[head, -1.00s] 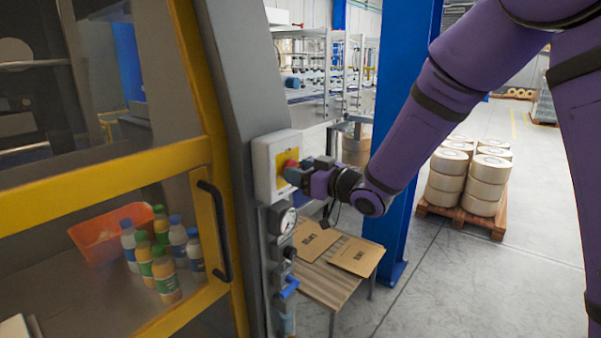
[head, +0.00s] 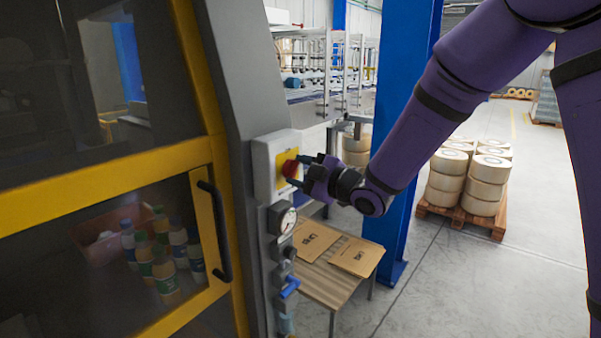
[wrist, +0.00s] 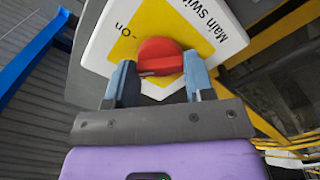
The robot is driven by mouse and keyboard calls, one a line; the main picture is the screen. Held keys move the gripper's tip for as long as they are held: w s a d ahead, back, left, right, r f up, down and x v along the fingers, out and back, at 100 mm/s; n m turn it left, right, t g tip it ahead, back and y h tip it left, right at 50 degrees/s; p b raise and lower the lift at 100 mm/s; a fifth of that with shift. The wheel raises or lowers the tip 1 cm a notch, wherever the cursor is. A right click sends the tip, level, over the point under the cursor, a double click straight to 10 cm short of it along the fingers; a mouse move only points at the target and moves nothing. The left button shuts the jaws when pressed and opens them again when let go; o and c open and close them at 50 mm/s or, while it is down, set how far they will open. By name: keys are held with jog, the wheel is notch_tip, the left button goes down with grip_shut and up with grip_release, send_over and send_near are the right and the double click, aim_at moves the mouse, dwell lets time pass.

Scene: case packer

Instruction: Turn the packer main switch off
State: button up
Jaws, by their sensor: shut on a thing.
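The packer main switch is a red rotary knob (head: 289,169) on a yellow plate in a pale box (head: 262,170) on the machine's grey post. In the wrist view the red knob (wrist: 160,57) sits between my two blue-grey fingers, below a printed "On" and beside "Main Swi…". My gripper (head: 300,170) is shut on the knob, with one finger above it and one below in the head view. My gripper also shows in the wrist view (wrist: 159,62). The knob's pointer and any "Off" mark cannot be made out.
A pressure gauge (head: 282,220) and blue-handled valve (head: 289,287) sit below the box. A yellow-framed door (head: 105,186) with a black handle (head: 216,232) stands left. A low table with cardboard (head: 355,257) and a blue column (head: 402,130) stand right.

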jog(key=shift+n, duration=3.8)
jog(key=o, duration=0.9)
jog(key=v, duration=1)
jog(key=shift+s+d, duration=0.3)
